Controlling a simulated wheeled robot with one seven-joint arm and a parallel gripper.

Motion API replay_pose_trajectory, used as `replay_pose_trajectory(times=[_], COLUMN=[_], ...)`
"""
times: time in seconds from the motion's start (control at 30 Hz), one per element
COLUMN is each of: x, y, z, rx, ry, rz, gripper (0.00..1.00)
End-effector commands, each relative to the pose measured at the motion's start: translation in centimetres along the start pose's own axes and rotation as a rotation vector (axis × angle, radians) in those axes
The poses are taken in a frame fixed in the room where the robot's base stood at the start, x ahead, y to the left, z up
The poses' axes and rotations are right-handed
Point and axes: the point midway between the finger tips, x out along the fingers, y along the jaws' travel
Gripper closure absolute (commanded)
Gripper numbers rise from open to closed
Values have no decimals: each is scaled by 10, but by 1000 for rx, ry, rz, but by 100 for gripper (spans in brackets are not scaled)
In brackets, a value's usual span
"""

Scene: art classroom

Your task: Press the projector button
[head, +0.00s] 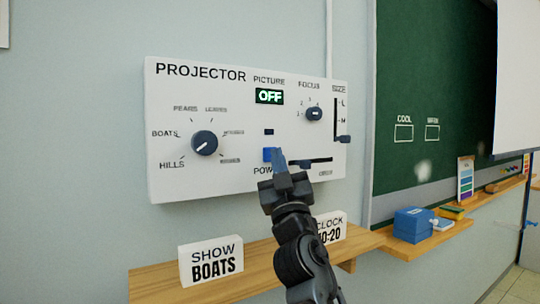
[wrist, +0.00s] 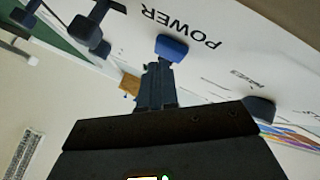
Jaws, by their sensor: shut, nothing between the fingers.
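The white projector panel (head: 225,175) is mounted on the wall, and its display (head: 269,96) reads OFF. The blue power button (head: 268,154) is low in the middle of the panel. It also shows in the wrist view (wrist: 172,48), beside the word POWER. My gripper (head: 280,158) is shut and empty, its fingertips at or just in front of the button's right side in the head view. In the wrist view the fingertips (wrist: 158,68) are just below the button; I cannot tell whether they touch it. My gripper hides part of the POWER label in the head view.
The panel also carries a picture dial (head: 204,143), a focus knob (head: 314,114) and sliders. Below, a wooden shelf (head: 160,283) holds a SHOW BOATS sign (head: 211,262) and a partly hidden clock sign (head: 331,228). A blue box (head: 413,225) sits on the chalkboard ledge at right.

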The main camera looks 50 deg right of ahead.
Motion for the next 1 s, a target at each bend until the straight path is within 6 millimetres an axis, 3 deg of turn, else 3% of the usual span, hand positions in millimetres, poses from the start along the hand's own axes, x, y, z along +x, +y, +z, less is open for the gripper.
replay_pose_trajectory(times=[1.0], x=[7], y=[-4], z=[4], rx=[0], ry=[0], rz=[0], gripper=[100])
